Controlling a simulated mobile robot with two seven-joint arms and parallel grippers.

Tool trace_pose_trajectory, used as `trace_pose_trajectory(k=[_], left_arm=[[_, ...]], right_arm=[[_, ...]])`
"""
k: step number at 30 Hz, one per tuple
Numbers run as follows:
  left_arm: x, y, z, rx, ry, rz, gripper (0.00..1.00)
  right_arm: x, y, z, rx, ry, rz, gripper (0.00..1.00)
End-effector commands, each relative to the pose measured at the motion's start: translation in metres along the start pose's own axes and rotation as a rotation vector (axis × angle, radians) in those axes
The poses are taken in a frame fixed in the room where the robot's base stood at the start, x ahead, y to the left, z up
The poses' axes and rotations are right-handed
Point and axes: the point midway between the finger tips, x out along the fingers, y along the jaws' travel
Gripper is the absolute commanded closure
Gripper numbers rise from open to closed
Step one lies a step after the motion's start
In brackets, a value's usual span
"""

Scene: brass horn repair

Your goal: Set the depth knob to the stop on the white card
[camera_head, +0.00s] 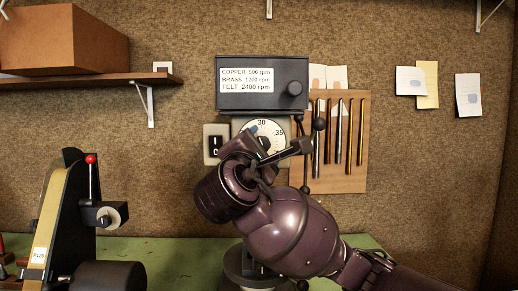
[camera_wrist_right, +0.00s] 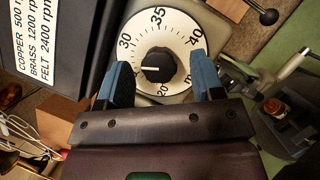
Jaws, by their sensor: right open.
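The depth knob (camera_wrist_right: 158,65) is black and sits at the centre of a round white dial (camera_head: 263,126) numbered in steps of five. In the right wrist view its white pointer mark faces left, between 20 and 30. My right gripper (camera_wrist_right: 161,62) is open, its blue fingers apart on either side of the knob; contact cannot be told. In the head view the right gripper (camera_head: 270,146) covers the lower dial and the knob. White cards (camera_head: 410,80) (camera_head: 468,95) are pinned on the wall at right; their writing is too small to read. My left gripper is out of view.
A belt sander (camera_head: 60,215) stands left on the green bench (camera_head: 170,260).

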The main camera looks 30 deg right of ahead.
Motion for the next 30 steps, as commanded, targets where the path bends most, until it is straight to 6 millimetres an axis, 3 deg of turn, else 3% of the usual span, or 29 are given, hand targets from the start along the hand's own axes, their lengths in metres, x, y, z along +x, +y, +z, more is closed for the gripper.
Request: trace_pose_trajectory(k=[5,21,30], left_arm=[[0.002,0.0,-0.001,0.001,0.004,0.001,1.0],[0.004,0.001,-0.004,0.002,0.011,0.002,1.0],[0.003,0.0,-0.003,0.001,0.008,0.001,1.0]], right_arm=[[-0.006,0.0,-0.001,0.0,0.001,0.001,0.39],[-0.074,0.0,-0.001,0.002,0.005,0.001,0.39],[-0.102,0.0,-0.001,0.0,0.003,0.0,0.39]])
